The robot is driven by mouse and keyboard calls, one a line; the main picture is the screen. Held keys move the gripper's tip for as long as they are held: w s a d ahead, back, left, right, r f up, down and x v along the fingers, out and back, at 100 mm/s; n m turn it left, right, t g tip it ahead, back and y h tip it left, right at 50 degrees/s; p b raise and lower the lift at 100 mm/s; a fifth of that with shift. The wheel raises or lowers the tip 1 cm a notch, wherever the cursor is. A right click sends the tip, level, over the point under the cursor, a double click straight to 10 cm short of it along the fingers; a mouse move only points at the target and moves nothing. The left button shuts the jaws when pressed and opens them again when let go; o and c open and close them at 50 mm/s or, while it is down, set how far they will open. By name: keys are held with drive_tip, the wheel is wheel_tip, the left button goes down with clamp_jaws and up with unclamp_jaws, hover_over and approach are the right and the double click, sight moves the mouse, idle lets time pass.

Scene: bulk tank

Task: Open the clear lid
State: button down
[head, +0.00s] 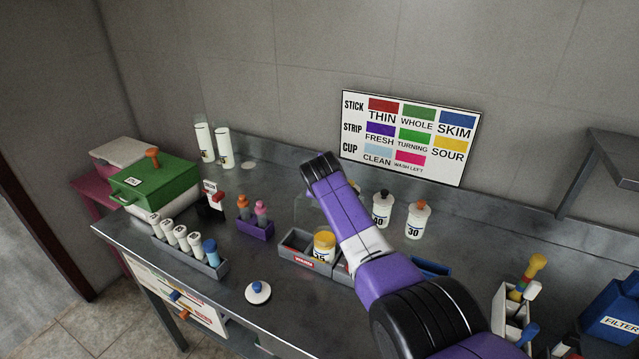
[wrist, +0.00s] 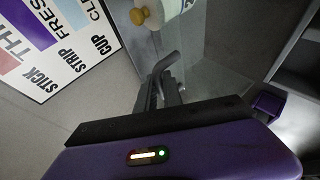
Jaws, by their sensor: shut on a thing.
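The clear lid (wrist: 215,60) is a see-through panel in the wrist view, with a grey bent handle (wrist: 166,63) near its edge. My gripper (wrist: 165,88) has its dark fingers closed together on this handle. In the head view the clear lid shows only as a faint pane (head: 303,212) left of my purple arm, behind the compartment box (head: 296,262). My arm hides my fingers and much of the lid there. I cannot tell how far the lid is tilted.
A purple holder (head: 255,230) with two small bottles and a grey rack of tubes (head: 204,266) stand to the left. A sign (head: 409,138) leans on the back wall. The front counter around the white round item (head: 258,292) is fairly clear.

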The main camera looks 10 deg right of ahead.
drive_tip(key=shift+w+d+f+b, duration=0.25)
drive_tip(key=shift+f+b, duration=0.05)
drive_tip(key=shift+f, duration=0.15)
idle(0.3)
drive_tip(key=c, duration=1.5)
unclamp_jaws()
drive_tip(key=shift+y, duration=0.3)
drive_tip(key=shift+r, duration=0.2)
drive_tip(key=shift+p+v, duration=1.05)
drive_tip(key=shift+v, duration=0.25)
drive_tip(key=v, duration=0.5)
drive_tip(key=shift+w+r, duration=0.1)
